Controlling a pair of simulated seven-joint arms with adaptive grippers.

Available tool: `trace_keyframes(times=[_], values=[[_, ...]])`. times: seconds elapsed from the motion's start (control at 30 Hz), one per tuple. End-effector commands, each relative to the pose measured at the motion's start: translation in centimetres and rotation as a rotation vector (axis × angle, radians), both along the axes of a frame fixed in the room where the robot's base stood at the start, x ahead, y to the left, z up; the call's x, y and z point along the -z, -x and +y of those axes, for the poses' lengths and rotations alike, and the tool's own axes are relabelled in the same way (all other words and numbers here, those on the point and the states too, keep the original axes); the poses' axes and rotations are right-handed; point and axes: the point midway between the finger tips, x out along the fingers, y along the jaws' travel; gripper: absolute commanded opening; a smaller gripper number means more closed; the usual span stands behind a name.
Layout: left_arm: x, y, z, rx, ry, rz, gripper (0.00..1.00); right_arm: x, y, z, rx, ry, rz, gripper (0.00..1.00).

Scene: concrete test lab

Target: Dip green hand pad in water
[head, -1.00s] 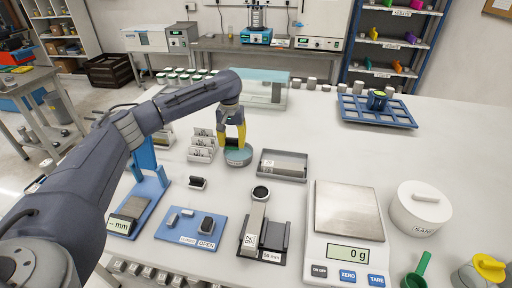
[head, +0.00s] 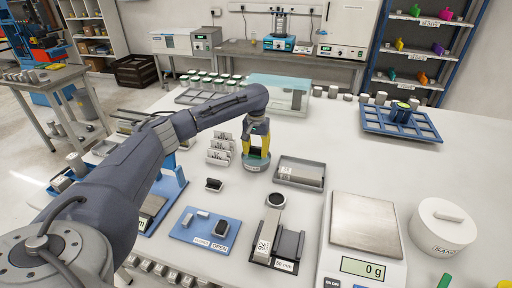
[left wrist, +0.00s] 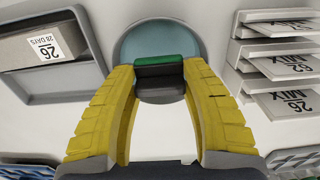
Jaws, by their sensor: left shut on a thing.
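The hand pad (left wrist: 160,70) has a green strip along one edge and a dark body. In the left wrist view it is held between the yellow fingers of my left gripper (left wrist: 158,78). Behind it lies the round water dish (left wrist: 184,40), with a blue-green surface. In the head view my left gripper (head: 256,156) points down at the water dish (head: 257,167), its fingertips within the dish outline. The fingers hide the pad there, and I cannot tell how deep it sits in the water. My right gripper is not in view.
White card racks (head: 219,152) stand just left of the dish, and a grey tray (head: 300,172) with a block lies to its right. A blue mat (head: 200,230), a scale (head: 365,225) and a lidded white pot (head: 440,226) are nearer the front.

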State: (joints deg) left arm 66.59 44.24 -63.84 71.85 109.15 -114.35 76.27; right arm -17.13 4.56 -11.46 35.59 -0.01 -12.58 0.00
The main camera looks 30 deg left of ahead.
Motion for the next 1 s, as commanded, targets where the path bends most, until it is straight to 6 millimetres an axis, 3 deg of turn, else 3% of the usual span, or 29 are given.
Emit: trace_keyframes(times=[0.4, 1.0], values=[[2.1, 0.0, 0.1, -0.001, 0.0, 0.0, 0.17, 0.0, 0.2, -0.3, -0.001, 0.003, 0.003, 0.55], [2.6, 0.0, 0.0, 0.0, -0.001, 0.0, 0.17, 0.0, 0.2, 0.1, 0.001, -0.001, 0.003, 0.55]])
